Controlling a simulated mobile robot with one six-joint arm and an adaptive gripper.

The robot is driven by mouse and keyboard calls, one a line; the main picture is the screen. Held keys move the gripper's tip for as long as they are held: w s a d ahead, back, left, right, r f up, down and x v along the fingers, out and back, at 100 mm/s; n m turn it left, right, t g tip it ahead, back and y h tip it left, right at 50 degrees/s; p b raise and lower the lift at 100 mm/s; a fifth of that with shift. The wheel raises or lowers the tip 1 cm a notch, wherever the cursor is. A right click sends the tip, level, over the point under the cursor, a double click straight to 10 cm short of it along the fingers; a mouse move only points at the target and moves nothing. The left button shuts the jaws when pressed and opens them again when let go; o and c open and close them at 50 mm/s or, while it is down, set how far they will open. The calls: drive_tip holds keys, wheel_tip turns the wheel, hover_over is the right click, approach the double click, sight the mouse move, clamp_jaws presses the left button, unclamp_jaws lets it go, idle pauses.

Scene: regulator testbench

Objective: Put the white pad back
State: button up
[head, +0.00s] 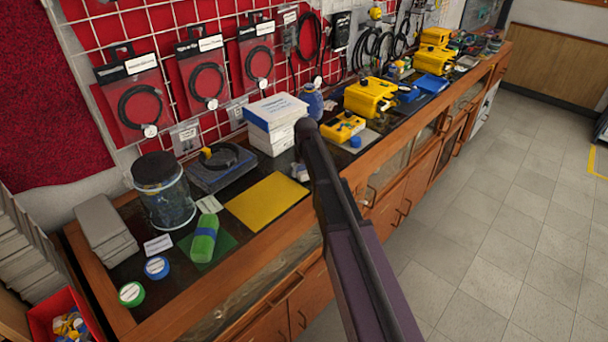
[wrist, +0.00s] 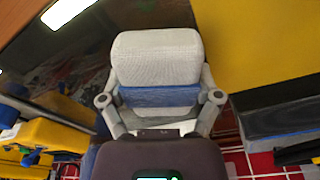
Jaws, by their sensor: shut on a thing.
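The white pad (wrist: 157,58), a pale rounded block with a blue band, is between the two fingers of my gripper (wrist: 160,98) in the wrist view. The gripper is shut on it, with the fingers at its banded end. In the head view my arm hides most of the gripper; a small pale part shows left of the arm, near the right end of a yellow mat (head: 268,201). I cannot tell from these views whether the pad touches the bench. The yellow mat is bare and also shows in the wrist view (wrist: 265,45).
A glass jar (head: 165,192), white boxes (head: 275,122) and a yellow tester (head: 342,127) stand around. Blue and green lids (head: 157,267) lie near the front edge.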

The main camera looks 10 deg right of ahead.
sight(305, 170)
drive_tip(key=shift+f+b, duration=0.4)
drive_tip(key=shift+f, duration=0.05)
drive_tip(key=o, duration=0.8)
drive_tip(key=shift+r, duration=0.25)
wheel_tip(305, 170, up, 12)
drive_tip(key=s+p, duration=0.1)
drive_tip(key=p, duration=1.1)
drive_tip(key=shift+s+d+r+p, duration=0.15)
drive_tip(key=shift+s+r+p, duration=0.1)
drive_tip(key=shift+p, duration=0.15)
drive_tip(key=shift+f, duration=0.1)
drive_tip(key=s+m+g, duration=0.1)
drive_tip(key=s+m, duration=0.1)
drive_tip(key=s, duration=2.5)
drive_tip(key=shift+s+m, duration=0.3)
drive_tip(key=shift+s, duration=0.05)
